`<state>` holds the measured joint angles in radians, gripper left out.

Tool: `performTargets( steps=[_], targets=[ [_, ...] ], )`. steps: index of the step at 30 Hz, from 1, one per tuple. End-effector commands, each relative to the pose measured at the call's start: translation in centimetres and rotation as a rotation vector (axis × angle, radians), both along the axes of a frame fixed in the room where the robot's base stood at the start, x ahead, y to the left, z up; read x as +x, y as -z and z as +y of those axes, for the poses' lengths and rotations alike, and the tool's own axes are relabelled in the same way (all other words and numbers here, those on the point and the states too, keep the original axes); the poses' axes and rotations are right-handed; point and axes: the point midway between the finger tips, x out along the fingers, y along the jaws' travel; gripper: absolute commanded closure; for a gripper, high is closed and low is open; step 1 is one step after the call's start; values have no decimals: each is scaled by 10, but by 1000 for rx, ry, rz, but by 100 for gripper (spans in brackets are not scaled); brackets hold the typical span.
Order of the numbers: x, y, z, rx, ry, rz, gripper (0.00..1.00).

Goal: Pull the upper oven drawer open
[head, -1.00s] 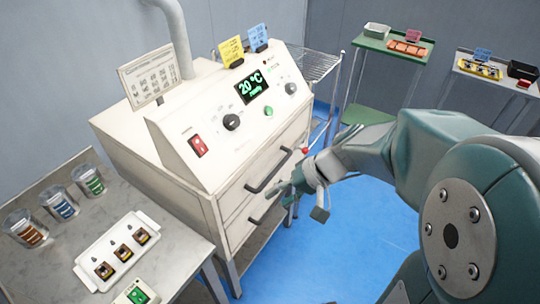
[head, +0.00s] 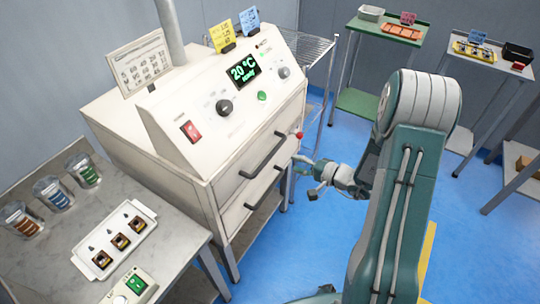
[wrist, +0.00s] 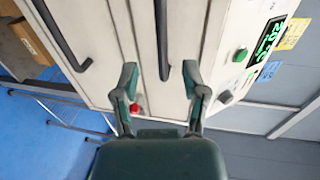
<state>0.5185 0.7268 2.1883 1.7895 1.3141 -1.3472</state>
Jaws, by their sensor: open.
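The oven (head: 150,135) is a cream cabinet with a sloped control panel. Its upper drawer (head: 232,180) looks shut, with a dark bar handle (head: 265,156). The lower drawer's dark handle (head: 268,188) lies below it. My gripper (head: 308,174) is open and empty, to the right of both handles and apart from them. In the wrist view my two fingers (wrist: 160,84) are spread wide. The end of the upper handle (wrist: 162,42) shows ahead, between the fingers in the picture. The lower handle (wrist: 60,36) lies further left there.
A red knob (head: 299,135) sticks out at the oven's right edge, close to the fingers in the wrist view. A steel bench (head: 180,262) with a white tray (head: 150,214) stands at left. Side tables stand at the back right. Blue floor is clear before the oven.

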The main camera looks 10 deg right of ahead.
Motion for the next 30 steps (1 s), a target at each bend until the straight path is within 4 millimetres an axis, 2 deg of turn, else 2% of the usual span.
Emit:
performTargets(
  steps=[9,15,20,28,29,30],
  targets=[
    [39,11,42,-1,-7,0,43],
    [60,17,62,-1,-5,0,43],
    [68,19,69,0,-4,1,43],
    [69,19,70,0,-3,1,43],
    [69,19,70,0,-3,1,57],
    [69,19,70,0,-3,1,74]
  ],
)
